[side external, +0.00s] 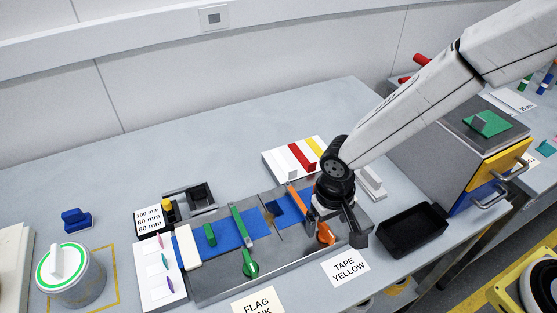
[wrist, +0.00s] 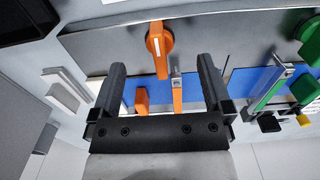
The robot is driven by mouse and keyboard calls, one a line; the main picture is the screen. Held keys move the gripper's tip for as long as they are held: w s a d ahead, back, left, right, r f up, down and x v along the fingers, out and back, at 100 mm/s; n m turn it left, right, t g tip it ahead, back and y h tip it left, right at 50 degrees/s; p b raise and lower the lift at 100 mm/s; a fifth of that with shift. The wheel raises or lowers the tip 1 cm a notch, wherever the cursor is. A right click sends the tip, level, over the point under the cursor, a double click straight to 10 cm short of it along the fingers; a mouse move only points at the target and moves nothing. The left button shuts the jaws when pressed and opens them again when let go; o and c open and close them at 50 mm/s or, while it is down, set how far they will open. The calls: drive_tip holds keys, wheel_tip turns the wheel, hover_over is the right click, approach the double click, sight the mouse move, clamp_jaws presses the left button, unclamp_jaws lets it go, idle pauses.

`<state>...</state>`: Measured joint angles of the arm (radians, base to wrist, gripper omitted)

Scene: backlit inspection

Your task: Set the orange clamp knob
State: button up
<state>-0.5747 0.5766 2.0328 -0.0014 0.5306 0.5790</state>
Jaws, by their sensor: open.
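The orange clamp knob (side external: 325,233) sits on the grey metal fixture, partly behind my gripper in the side view. In the wrist view the knob (wrist: 157,40) is round with a raised grip bar and a white line, which runs nearly upright in the picture. My gripper (side external: 338,226) is open and empty, low over the fixture beside the knob. In the wrist view the fingers (wrist: 161,68) stand wide apart, and the knob shows between their lines, just past the tips. An orange clamp bar (wrist: 177,94) and an orange block (wrist: 142,101) show between the fingers.
A green knob (side external: 250,269) and green clamp bar (side external: 241,225) are left on the same fixture (side external: 215,285). A black tray (side external: 411,232) stands close on the right. Cards reading TAPE YELLOW (side external: 345,267) and FLAG (side external: 258,302) lie in front.

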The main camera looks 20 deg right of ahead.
wheel_tip(320, 180, up, 6)
drive_tip(key=s+d+r+t, duration=0.1)
drive_tip(key=s+d, duration=0.1)
drive_tip(key=d, duration=0.8)
drive_tip(key=s+d+r+t, duration=0.1)
drive_tip(key=s+d, duration=0.2)
drive_tip(key=d, duration=0.8)
drive_tip(key=shift+d+t, duration=0.25)
drive_tip(key=shift+t, duration=0.05)
